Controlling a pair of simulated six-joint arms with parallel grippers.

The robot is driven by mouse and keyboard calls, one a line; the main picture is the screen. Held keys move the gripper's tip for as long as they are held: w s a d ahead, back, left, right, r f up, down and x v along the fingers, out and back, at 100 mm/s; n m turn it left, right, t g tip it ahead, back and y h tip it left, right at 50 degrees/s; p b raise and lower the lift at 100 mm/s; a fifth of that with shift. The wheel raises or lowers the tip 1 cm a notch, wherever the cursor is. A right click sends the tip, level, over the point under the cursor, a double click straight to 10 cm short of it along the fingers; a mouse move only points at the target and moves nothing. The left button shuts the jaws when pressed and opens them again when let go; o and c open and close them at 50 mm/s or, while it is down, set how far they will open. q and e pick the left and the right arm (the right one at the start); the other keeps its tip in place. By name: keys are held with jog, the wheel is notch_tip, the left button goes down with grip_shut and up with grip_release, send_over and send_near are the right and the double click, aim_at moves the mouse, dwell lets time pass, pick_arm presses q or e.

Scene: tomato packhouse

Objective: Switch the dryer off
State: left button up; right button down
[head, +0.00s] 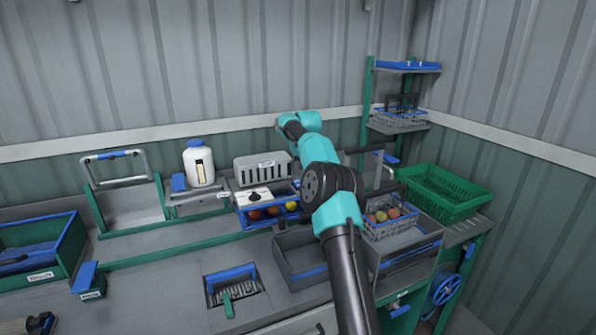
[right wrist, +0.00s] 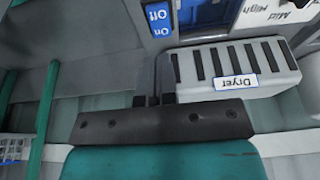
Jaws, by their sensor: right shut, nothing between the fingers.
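The dryer (head: 263,168) is a pale grey slotted box at the back of the bench. It shows upside down in the right wrist view (right wrist: 270,88), with a "Dryer" label. A blue On/Off plate (right wrist: 159,17) is beside the dryer, with "On" nearer its slotted face; I cannot make out the switch's position. My right gripper (right wrist: 153,82) is shut and empty, its dark fingers close to the dryer's side and the plate's "On" end; I cannot tell whether they touch. In the head view my right arm hides this area. My left gripper is out of view.
A white box with a black knob (head: 255,196) stands in front of the dryer, above fruit bins. A white bottle (head: 199,162) stands left of it. A fruit basket (head: 390,222) and green crate (head: 442,192) are at right.

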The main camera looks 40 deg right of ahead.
jog(key=s+a+r, duration=0.1)
jog(key=s+r, duration=0.2)
jog(key=r, duration=0.2)
jog(key=shift+s+a+r, duration=0.15)
jog(key=shift+s+a, duration=0.05)
jog(key=shift+s, duration=0.1)
